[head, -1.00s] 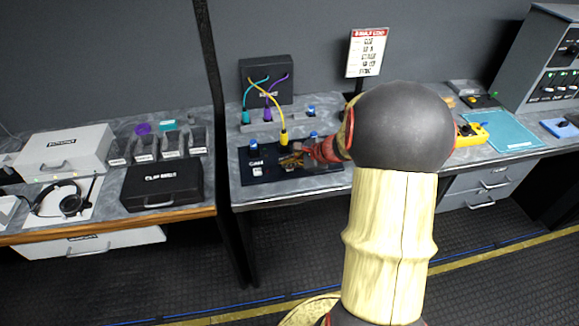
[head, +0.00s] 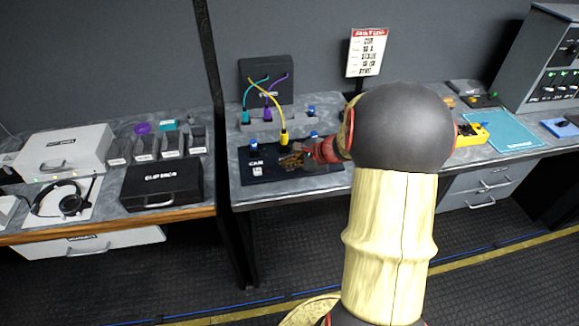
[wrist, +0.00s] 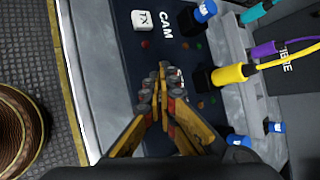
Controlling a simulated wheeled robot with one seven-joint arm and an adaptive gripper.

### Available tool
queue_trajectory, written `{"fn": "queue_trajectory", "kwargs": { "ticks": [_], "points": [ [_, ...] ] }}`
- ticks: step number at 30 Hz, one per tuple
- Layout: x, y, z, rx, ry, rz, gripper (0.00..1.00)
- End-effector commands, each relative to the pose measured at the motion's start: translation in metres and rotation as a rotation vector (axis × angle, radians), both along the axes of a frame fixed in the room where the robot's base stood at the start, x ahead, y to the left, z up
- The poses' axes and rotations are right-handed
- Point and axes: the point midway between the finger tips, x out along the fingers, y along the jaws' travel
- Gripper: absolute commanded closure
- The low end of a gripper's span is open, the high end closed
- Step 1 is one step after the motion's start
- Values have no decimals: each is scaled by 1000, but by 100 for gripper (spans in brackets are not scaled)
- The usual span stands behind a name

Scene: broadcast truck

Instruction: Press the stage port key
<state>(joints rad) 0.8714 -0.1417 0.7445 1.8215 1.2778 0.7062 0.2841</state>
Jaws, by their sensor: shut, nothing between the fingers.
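The dark port panel (head: 252,181) lies on the grey worktop, in front of the grey socket strip. In the wrist view a white key (wrist: 143,19) sits beside the CAM label (wrist: 166,25). A second pale key or label (wrist: 178,73) shows only in part beside my fingertips; its text is hidden, so I cannot tell whether it is the stage key. My gripper (head: 292,160) is over the middle of the panel, fingers shut and empty. In the wrist view its tips (wrist: 162,76) overlap the panel; I cannot tell whether they touch it.
A yellow plug (wrist: 230,74) with a yellow cable stands in the port beside my fingertips. Blue plugs flank it, one at CAM (wrist: 205,11) and one on the other side (wrist: 238,140). A purple plug (wrist: 264,49) is behind. A black case (head: 162,186) is on the left table.

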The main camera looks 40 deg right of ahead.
Motion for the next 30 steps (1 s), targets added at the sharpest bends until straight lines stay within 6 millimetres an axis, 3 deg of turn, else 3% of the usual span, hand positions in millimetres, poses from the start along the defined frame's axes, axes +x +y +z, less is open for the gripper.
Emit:
{"fn": "queue_trajectory", "kwargs": {
  "ticks": [14,30],
  "points": [
    [-1,1,-8,1,2,0,100],
    [-1,0,0,1,1,0,100]
  ]
}}
